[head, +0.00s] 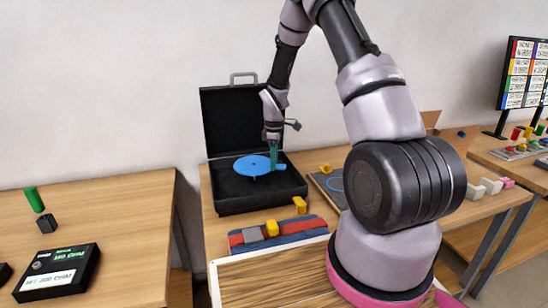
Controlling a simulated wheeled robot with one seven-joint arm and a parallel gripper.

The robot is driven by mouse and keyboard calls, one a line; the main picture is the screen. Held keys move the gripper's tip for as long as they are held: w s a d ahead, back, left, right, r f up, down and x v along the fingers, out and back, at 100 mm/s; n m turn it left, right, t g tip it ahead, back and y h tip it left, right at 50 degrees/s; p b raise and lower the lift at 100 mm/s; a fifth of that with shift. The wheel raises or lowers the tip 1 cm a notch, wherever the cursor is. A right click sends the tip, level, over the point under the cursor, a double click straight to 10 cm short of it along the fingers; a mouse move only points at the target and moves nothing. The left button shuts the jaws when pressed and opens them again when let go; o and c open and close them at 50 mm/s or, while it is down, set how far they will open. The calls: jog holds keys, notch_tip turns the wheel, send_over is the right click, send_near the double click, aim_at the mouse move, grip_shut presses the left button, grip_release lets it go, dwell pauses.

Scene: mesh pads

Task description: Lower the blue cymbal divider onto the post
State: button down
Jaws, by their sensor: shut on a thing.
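The blue cymbal divider (251,165) is a flat, bright blue disc in the head view. It lies roughly level over the inside of an open black case (232,196). My gripper (273,162) points down from above with teal fingers and is shut on the right part of the disc. A small dark bit shows under the disc's middle, but I cannot tell whether it is the post. The disc hides most of what is below it, so I cannot tell whether it touches anything.
The case's raised lid (225,120) stands behind the disc. In front are a blue and red tray (310,226) with blocks and a yellow block (300,205). A dark panel (328,190) lies to the right. A black device (58,272) sits on the left table.

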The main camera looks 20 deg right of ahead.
jog(key=shift+f, duration=1.9)
jog(key=shift+f, duration=0.1)
jog(key=shift+c, duration=1.8)
grip_release()
notch_tip(320, 180, up, 11)
jog(key=shift+f, duration=0.1)
